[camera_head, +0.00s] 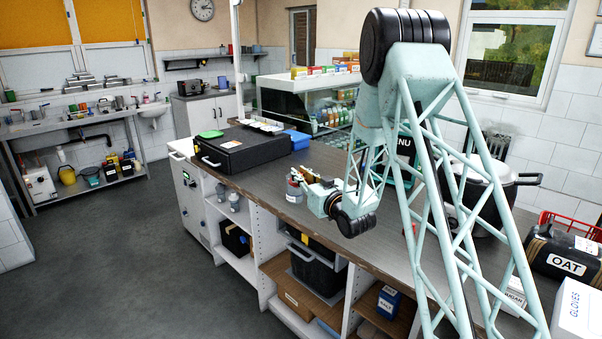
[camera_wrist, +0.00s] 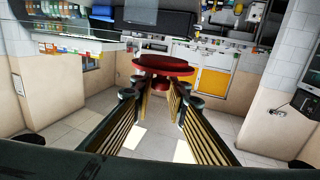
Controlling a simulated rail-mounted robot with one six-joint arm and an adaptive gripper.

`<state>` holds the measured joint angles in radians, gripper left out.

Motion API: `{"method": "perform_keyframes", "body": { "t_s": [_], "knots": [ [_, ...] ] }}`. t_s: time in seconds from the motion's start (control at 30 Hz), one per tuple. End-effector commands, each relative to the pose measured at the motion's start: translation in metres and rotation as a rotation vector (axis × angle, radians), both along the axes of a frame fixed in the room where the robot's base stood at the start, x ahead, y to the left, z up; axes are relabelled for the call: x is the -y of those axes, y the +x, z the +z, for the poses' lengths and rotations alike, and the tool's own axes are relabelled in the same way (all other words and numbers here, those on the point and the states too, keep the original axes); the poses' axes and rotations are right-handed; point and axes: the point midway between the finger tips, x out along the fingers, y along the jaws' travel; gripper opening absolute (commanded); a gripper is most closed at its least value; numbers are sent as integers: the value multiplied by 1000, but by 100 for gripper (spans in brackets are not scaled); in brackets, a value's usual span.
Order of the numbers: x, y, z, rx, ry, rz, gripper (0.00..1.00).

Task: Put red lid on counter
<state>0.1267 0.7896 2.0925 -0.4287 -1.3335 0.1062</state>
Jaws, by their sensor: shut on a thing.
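The red lid (camera_wrist: 163,65) is a round disc with a knob, held at the fingertips in the wrist view. My gripper (camera_wrist: 160,88) is shut on its knob, with a finger on each side. In the head view my gripper (camera_head: 308,180) is over the counter (camera_head: 265,185), near its front edge. A small grey and red round shape (camera_head: 294,190) shows at the fingertips there; I cannot tell whether it is the lid or a jar behind it. In the wrist view the lid appears clear of any surface.
A black case (camera_head: 240,148) with a green item on it and a blue container (camera_head: 297,139) stand farther left on the counter. Bare counter lies between the case and my gripper.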

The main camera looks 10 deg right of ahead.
Motion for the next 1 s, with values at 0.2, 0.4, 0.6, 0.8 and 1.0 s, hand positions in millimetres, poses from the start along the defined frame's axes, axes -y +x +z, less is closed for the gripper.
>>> {"method": "perform_keyframes", "body": {
  "t_s": [0.2, 0.4, 0.6, 0.8, 1.0],
  "knots": [
    [-1, -22, -7, -3, 0, -117, 7],
    [5, -43, -13, -3, 0, -215, 7],
    [10, -57, -17, -1, 1, -274, 7],
    [12, -61, -17, 1, 0, -290, 7],
    [12, -61, -17, 1, 0, -290, 7]
  ]
}}
